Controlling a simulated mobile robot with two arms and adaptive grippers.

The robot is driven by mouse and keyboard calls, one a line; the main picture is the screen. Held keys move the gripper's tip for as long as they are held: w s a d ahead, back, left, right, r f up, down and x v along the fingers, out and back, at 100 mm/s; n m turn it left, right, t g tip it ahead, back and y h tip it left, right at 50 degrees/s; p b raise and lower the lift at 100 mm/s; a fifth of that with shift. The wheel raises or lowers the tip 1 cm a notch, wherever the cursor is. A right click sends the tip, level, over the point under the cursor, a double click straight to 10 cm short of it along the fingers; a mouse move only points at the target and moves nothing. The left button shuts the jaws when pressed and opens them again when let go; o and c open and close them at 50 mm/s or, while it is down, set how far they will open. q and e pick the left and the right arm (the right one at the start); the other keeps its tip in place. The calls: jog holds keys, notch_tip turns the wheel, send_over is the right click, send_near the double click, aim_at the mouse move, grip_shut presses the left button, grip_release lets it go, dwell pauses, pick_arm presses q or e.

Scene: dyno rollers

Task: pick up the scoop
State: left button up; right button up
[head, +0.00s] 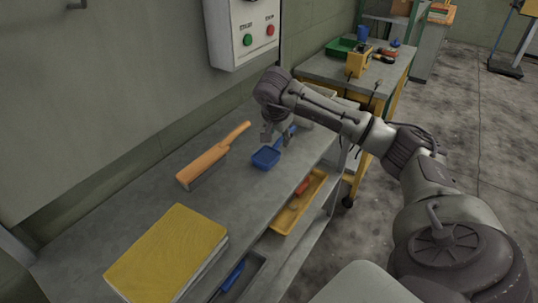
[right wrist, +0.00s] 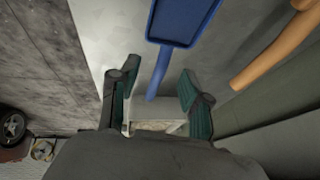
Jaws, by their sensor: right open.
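The blue scoop (head: 266,157) lies on the grey bench top, its pan toward the front and its handle running back under my right gripper (head: 277,137). In the right wrist view the scoop's pan (right wrist: 182,20) is at the top. Its handle (right wrist: 158,78) points down between the two fingers of my right gripper (right wrist: 158,76). The fingers are apart, with a gap on either side of the handle. The handle's far end is partly hidden by the gripper in the head view. My left gripper is not in view.
A brush with an orange wooden handle (head: 212,157) lies left of the scoop; its handle also shows in the right wrist view (right wrist: 275,50). A yellow book (head: 168,252) lies nearer. A control box (head: 243,30) is on the wall. A yellow tray (head: 298,208) is below the top.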

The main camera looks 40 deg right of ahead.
aim_at(279, 141)
jog(key=x, duration=0.4)
jog(key=p+x, duration=0.1)
jog(key=x, duration=0.1)
jog(key=shift+w+d+f, duration=0.1)
jog(key=shift+w+d, duration=0.1)
jog(key=shift+w, duration=0.15)
grip_shut()
